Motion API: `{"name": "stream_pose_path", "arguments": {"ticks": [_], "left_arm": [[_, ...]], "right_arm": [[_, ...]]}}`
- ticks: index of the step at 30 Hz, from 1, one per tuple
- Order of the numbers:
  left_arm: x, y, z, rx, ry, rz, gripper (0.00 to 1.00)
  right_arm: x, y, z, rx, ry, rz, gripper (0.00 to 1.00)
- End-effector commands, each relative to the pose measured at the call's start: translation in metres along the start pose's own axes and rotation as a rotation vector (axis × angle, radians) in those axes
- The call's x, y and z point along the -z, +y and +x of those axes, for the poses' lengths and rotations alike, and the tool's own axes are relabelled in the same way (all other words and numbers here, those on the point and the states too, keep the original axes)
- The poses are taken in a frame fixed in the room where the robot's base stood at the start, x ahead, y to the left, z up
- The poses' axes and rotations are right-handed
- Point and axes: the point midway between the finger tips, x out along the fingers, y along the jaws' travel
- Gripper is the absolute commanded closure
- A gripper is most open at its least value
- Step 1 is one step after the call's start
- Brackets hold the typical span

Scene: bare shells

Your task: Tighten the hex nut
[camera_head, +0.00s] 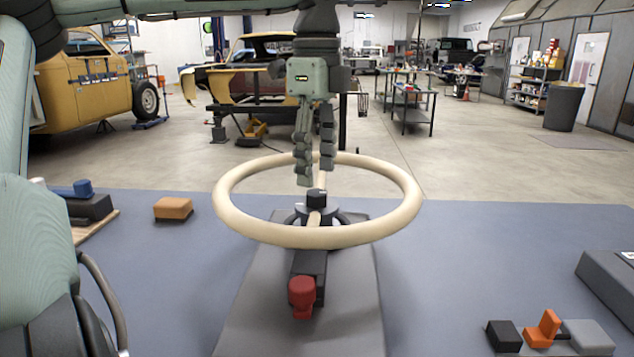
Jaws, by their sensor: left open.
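A dark hex nut (316,197) sits on the hub at the centre of a cream steering wheel (236,222). The wheel lies nearly flat on its mount above a grey base plate (345,315). My left gripper (315,178) points down just above the nut, with its two dark fingers apart and nothing between them. The fingertips look close to the nut's top, but I cannot tell if they touch it. My right gripper is not in view.
A red knob (301,292) on a dark block stands in front of the wheel. An orange block (173,209) lies left on the blue-grey table (440,300). A blue-topped dark block (85,205) sits far left. Small black, orange and grey parts (545,330) and a grey box (612,285) are right.

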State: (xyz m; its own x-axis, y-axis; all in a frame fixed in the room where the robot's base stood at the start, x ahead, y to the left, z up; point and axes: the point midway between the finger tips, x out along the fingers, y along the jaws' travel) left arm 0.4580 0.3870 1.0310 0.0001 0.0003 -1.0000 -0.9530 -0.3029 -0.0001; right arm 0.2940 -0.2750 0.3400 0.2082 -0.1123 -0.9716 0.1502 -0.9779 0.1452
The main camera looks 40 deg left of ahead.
Motion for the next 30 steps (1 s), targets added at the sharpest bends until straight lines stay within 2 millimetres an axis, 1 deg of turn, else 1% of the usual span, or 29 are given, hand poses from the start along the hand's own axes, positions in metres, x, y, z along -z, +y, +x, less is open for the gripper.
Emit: {"name": "stream_pose_path", "arguments": {"ticks": [1,3,7,11,18,22,30], "left_arm": [[0.000,0.001,0.009,-0.003,0.001,0.002,0.47],[0.000,0.001,0.019,-0.002,0.002,0.001,0.47],[0.000,0.000,0.033,-0.001,0.001,0.001,0.47],[0.000,0.000,0.039,0.001,0.001,0.000,0.47],[0.000,0.000,0.040,0.001,0.001,-0.001,0.47],[0.000,0.000,0.040,0.001,0.000,-0.001,0.63],[0.000,0.000,0.040,0.001,0.000,-0.001,0.97]], "right_arm": [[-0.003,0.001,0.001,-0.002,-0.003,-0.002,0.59],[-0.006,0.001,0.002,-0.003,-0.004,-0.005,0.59],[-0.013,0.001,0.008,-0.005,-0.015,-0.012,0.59],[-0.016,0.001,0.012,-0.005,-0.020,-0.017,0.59],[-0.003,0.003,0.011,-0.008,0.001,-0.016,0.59],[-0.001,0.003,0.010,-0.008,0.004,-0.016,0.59],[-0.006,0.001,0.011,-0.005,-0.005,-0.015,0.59]]}}
